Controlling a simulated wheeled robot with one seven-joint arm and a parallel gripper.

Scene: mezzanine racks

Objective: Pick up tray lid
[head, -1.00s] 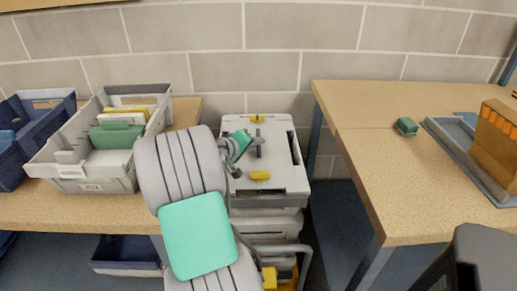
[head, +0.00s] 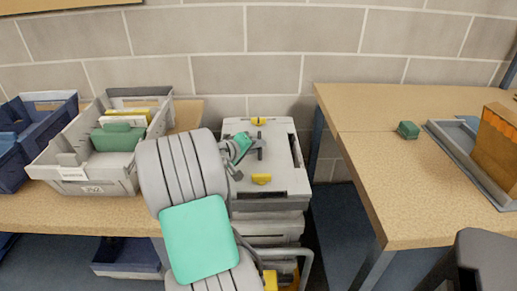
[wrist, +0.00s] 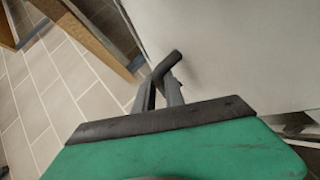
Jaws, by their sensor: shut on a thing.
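The tray lid (head: 278,172) is the light grey top of a stack between the two tables, with yellow latches and a dark handle. In the wrist view the pale lid (wrist: 225,50) fills the upper right. My gripper (head: 256,149) is over the middle of the lid. In the wrist view its fingers (wrist: 160,92) are shut on the lid's dark handle (wrist: 168,66). The lid sits level on or just above the stack; I cannot tell whether there is a gap. My arm hides its left side.
The left table (head: 45,212) holds a grey crate (head: 118,181) with folders and a blue crate (head: 40,140). The right table (head: 385,180) holds a small green block (head: 408,130), a grey tray (head: 460,160) and an orange-brown box (head: 498,145). A brick wall (head: 290,65) stands behind.

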